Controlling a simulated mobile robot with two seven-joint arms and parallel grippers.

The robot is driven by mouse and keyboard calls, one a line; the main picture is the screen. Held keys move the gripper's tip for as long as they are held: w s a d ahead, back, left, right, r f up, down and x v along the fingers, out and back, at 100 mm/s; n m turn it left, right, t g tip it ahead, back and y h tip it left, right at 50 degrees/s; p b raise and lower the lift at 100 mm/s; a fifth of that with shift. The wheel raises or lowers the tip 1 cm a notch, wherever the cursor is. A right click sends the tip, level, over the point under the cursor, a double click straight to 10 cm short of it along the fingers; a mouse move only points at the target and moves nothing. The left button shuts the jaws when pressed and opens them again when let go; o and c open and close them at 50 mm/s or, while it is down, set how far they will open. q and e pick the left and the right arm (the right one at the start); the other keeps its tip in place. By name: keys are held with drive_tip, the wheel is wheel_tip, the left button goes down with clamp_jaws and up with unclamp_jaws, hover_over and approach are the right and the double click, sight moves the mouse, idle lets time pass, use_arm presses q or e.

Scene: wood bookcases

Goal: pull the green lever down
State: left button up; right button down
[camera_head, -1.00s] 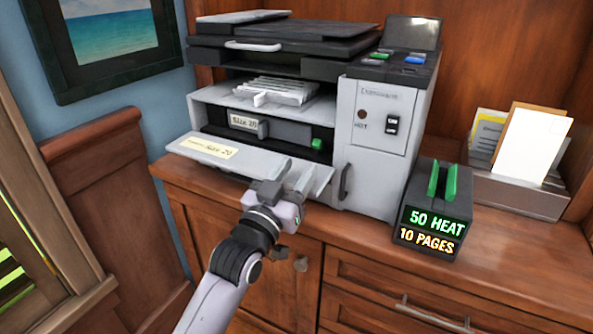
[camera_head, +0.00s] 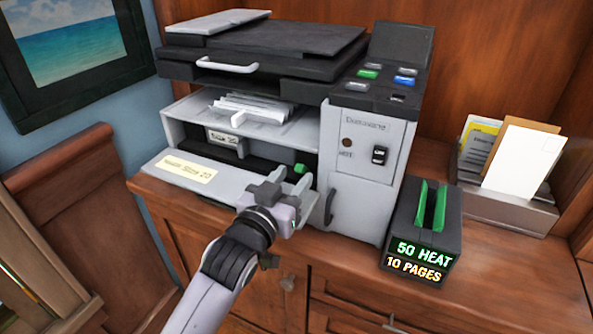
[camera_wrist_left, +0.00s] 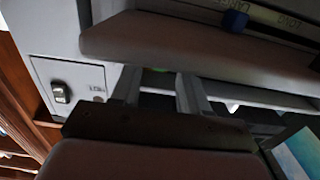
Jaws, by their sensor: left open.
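A small green lever (camera_head: 300,168) shows inside the printer's open lower bay, at its right end. My left gripper (camera_head: 290,180) is open at the front of that bay, just in front of and below the lever, which shows just past the fingertips. In the left wrist view, the open fingers (camera_wrist_left: 160,92) reach toward the bay, and a sliver of green (camera_wrist_left: 160,70) shows between them. I cannot tell whether they touch the lever. My right gripper is not in view.
The folded-down front panel (camera_head: 200,178) lies left of my gripper. A dark handle (camera_head: 330,207) is close on its right. A black box (camera_head: 425,240) with two green upright plates and a paper holder (camera_head: 510,208) stand farther right on the cabinet.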

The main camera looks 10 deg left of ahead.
use_arm(q)
drive_tip(key=shift+x, duration=1.15)
drive_tip(key=shift+w, duration=0.15)
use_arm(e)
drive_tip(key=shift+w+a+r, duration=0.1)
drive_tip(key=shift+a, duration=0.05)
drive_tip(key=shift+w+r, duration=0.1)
use_arm(q)
clamp_jaws()
drive_tip(key=shift+f+b, duration=0.4)
drive_tip(key=shift+b, duration=0.55)
drive_tip(key=shift+t+b, duration=0.5)
drive_tip(key=shift+b, duration=0.05)
drive_tip(key=shift+r, duration=0.1)
unclamp_jaws()
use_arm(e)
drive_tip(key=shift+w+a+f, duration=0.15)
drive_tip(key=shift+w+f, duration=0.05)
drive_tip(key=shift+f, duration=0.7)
